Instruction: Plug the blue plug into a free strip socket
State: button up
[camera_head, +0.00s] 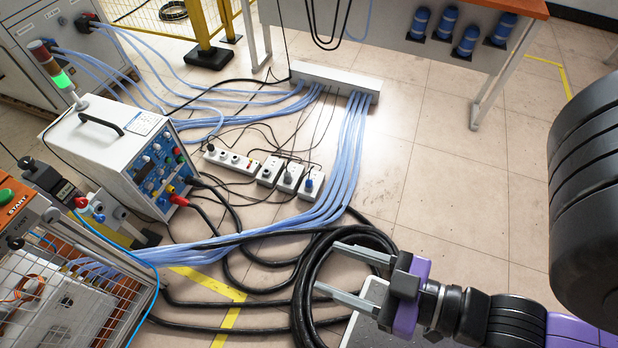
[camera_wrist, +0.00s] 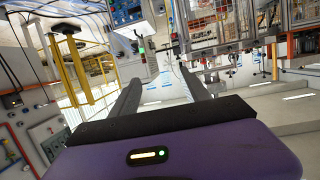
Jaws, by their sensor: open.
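A white power strip (camera_head: 233,161) lies on the floor left of centre, with several dark plugs or sockets along it. Three short white socket blocks continue to its right; the rightmost block (camera_head: 313,193) bears a small blue item (camera_head: 309,183), which looks like the blue plug. I cannot tell whether it is seated. Which sockets are free is too small to tell. My gripper (camera_head: 328,267) is open and empty, its fingers pointing left, in front of the black cable coil and below the blocks in the picture. In the wrist view the space between the fingers (camera_wrist: 163,85) is empty.
A thick black cable coil (camera_head: 308,290) lies behind my gripper. Blue hoses (camera_head: 345,155) run beside the socket blocks. A white control box (camera_head: 125,150) and a wire-mesh cage (camera_head: 60,300) stand left. Bare floor (camera_head: 440,190) lies right of the hoses.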

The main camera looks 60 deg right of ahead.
aim_at(308, 183)
jog(key=u, duration=0.45)
jog(key=l+u, duration=0.35)
jog(key=k+l+u, duration=0.1)
jog(key=l+u, duration=0.25)
jog(key=l, duration=0.15)
jog(key=k+l+u, duration=0.1)
jog(key=l+u, duration=0.2)
jog(key=k+l, duration=0.15)
jog(key=l, duration=0.25)
jog(key=k+l+u, duration=0.1)
jog(key=l, duration=0.3)
jog(key=k+l, duration=0.15)
jog(key=l, duration=0.2)
jog(key=k+l+u, duration=0.1)
jog(key=l, duration=0.3)
jog(key=k+l, duration=0.25)
jog(key=k+l+u, duration=0.1)
jog(key=l, duration=0.4)
jog(key=k+l, duration=0.25)
jog(key=l+u, duration=0.05)
jog(key=l, duration=0.05)
